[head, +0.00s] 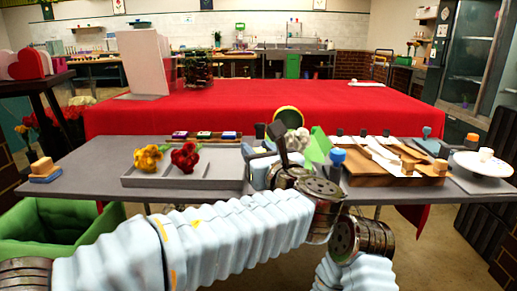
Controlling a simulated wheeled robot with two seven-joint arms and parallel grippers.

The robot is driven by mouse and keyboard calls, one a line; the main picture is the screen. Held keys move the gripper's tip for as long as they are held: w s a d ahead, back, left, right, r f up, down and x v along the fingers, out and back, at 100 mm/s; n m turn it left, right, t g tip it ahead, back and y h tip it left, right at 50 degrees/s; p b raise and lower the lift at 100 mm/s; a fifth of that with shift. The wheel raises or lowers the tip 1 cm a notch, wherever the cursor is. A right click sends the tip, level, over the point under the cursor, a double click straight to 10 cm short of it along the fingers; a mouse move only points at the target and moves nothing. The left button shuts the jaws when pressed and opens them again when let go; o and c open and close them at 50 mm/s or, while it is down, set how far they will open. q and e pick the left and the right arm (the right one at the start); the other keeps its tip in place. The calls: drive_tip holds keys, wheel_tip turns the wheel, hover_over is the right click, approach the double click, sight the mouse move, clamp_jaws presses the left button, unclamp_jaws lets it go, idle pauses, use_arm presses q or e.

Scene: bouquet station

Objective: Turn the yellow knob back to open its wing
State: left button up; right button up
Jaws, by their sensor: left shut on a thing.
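A round piece with a yellow rim (288,115), which looks like the yellow knob, stands at the middle of the bench, partly behind my gripper. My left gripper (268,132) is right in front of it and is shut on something. The contact itself is hidden by the dark fingers and wrist. A light green angled panel (318,145), possibly a wing, stands just right of it. A blue-topped knob (338,156) is beside that panel. My right gripper is not in view.
A grey tray (205,183) left of the gripper holds a yellow flower (148,158) and a red flower (185,158). A wooden board (385,180) with white strips and a white plate (485,166) lie right. A red-covered table (230,110) stands behind.

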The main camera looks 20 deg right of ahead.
use_arm(q)
drive_tip(key=o, duration=0.9)
drive_tip(key=s, duration=0.4)
drive_tip(key=s+d, duration=0.1)
drive_tip(key=s, duration=0.4)
drive_tip(key=s+b, duration=0.1)
drive_tip(key=s, duration=0.3)
drive_tip(key=shift+s+d, duration=0.3)
drive_tip(key=shift+s, duration=0.05)
